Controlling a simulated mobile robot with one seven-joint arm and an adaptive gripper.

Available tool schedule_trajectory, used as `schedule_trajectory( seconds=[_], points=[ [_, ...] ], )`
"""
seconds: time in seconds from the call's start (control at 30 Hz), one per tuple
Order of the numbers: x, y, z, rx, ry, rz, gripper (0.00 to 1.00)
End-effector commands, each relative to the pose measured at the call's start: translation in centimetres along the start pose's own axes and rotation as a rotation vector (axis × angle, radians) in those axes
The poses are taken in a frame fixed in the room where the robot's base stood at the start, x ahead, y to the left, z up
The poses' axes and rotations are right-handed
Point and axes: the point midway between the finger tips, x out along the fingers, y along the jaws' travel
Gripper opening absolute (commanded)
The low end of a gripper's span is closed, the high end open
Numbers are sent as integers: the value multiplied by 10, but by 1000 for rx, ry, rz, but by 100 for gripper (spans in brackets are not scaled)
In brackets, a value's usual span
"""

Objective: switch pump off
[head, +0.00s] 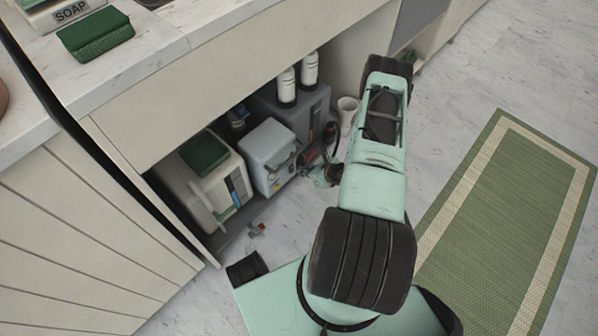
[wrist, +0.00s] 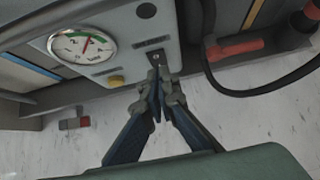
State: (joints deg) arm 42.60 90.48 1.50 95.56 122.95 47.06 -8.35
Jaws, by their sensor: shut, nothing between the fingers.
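The pump is a grey box (head: 268,158) on the low shelf under the counter. Its front panel (wrist: 115,70) fills the upper part of the wrist view. A small dark switch plate (wrist: 157,57) sits on the panel near its right edge. My gripper (wrist: 158,80) is shut and empty. Its fingertips are just in front of the switch and partly cover its lower part. I cannot tell whether they touch it or which way the switch is set. In the head view my gripper is small and partly hidden by the arm.
A round gauge (wrist: 83,48) and a yellow knob (wrist: 116,81) are on the panel to the left. A red-handled object (wrist: 236,48) and a dark hose lie to the right. A cream container (head: 196,180) stands left of the pump. White bottles (head: 287,85) stand behind.

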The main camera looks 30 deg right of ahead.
Motion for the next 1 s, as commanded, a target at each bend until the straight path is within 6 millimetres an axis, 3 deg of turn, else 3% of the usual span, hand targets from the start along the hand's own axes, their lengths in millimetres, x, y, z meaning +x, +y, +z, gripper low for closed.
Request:
schedule_trajectory(
  seconds=[0.07,0.3,0.5,0.7,1.0],
  points=[
    [-4,-5,-3,-2,0,0,0],
    [-64,-6,8,0,1,0,0],
    [-93,-5,11,-1,0,1,0],
    [-104,-5,10,-2,1,2,0],
    [-103,-5,10,-2,1,2,0]
  ],
)
